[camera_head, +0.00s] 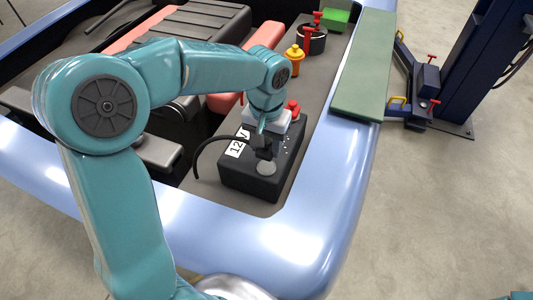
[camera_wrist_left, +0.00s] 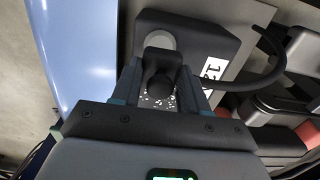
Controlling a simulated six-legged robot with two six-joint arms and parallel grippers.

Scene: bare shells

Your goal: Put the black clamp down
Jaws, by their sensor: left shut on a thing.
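My left gripper (camera_head: 262,136) is over the black 12V battery (camera_head: 240,180). In the left wrist view its two fingers are closed around the black clamp (camera_wrist_left: 160,84). The clamp also shows in the head view (camera_head: 263,150), beside the pale round terminal (camera_head: 267,168) on the battery top. In the wrist view the clamp's far end reaches the edge of that terminal (camera_wrist_left: 160,41); whether they touch is unclear. A black cable (camera_head: 203,152) curves away from the clamp to the left.
A red piece (camera_head: 293,107) stands at the battery's far end. A yellow-orange bottle-like thing (camera_head: 294,60), a dark round container (camera_head: 312,40) and a green box (camera_head: 336,18) lie further along the grey ledge. The blue body rim (camera_head: 300,245) borders the battery; a green board (camera_head: 362,70) lies at right.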

